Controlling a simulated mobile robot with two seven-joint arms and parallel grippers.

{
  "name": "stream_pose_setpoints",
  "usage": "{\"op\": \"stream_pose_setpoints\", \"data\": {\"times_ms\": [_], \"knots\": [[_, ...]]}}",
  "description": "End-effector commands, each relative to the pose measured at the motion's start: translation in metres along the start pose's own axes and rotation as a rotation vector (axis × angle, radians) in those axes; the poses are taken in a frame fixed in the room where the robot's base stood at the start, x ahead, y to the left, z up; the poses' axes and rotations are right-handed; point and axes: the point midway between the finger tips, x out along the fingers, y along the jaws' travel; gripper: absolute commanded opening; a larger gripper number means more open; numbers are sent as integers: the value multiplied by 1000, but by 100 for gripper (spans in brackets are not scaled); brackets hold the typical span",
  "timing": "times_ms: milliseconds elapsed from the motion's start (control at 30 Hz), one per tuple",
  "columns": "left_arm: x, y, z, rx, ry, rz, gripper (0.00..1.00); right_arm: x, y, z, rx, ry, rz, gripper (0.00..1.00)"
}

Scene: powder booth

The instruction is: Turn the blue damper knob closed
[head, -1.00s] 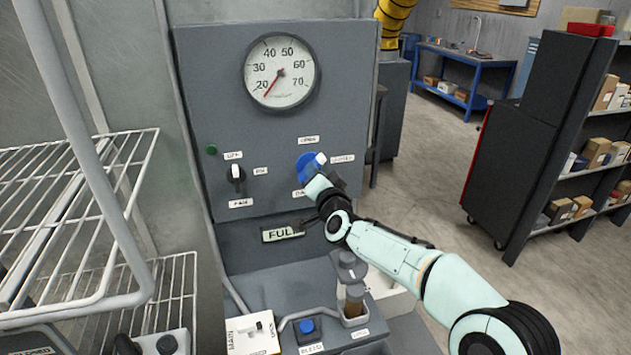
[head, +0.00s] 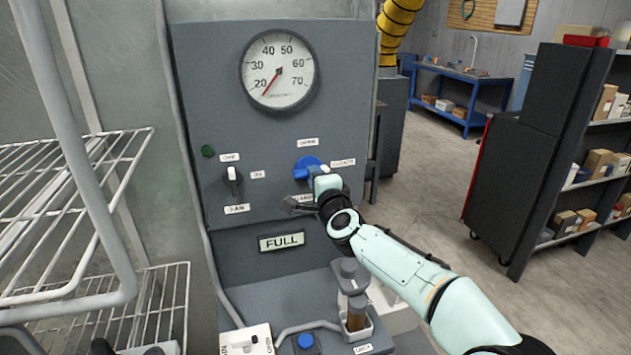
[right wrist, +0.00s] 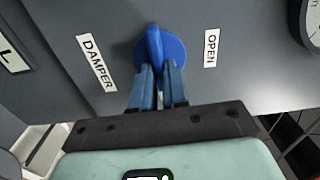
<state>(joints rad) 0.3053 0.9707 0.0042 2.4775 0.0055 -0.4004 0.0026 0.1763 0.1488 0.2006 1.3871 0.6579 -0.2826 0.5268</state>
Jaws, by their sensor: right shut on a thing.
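The blue damper knob (head: 306,166) is on the grey control panel (head: 215,110), below the round gauge. It has an OPEN label above it, a CLOSED label (head: 342,163) to its right and a DAMPER label below, partly covered by my gripper. My right gripper (right wrist: 158,86) is shut on the knob's raised ridge, one finger on each side. In the right wrist view the knob (right wrist: 160,47) has its ridge nearly upright, between the DAMPER label (right wrist: 97,63) and the OPEN label (right wrist: 210,48).
The gauge (head: 279,70) needle points near 20. A fan switch (head: 233,180) is left of the knob, and a FULL sign (head: 282,242) is below. A white wire rack (head: 75,205) stands at the left. Shelves with boxes (head: 598,165) stand at the right beyond open floor.

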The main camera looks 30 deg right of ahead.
Motion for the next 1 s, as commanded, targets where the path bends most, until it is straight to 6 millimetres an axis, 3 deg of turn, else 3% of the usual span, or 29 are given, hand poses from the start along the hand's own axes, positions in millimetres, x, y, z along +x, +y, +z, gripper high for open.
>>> {"op": "stream_pose_setpoints", "data": {"times_ms": [600, 633, 700, 1000], "knots": [[1, 0, -1, 0, 3, 1, 87, 0, 0, 0, 43, 0, 0, 0], [1, 0, -1, 0, 3, 1, 87, 0, 0, 0, 42, 0, 0, 24], [1, 0, -1, 0, 3, 1, 87, 0, 0, 0, 41, 0, 0, 39], [2, 0, -1, 0, 3, 1, 87, -1, 0, 0, 39, 0, 0, 39]]}}
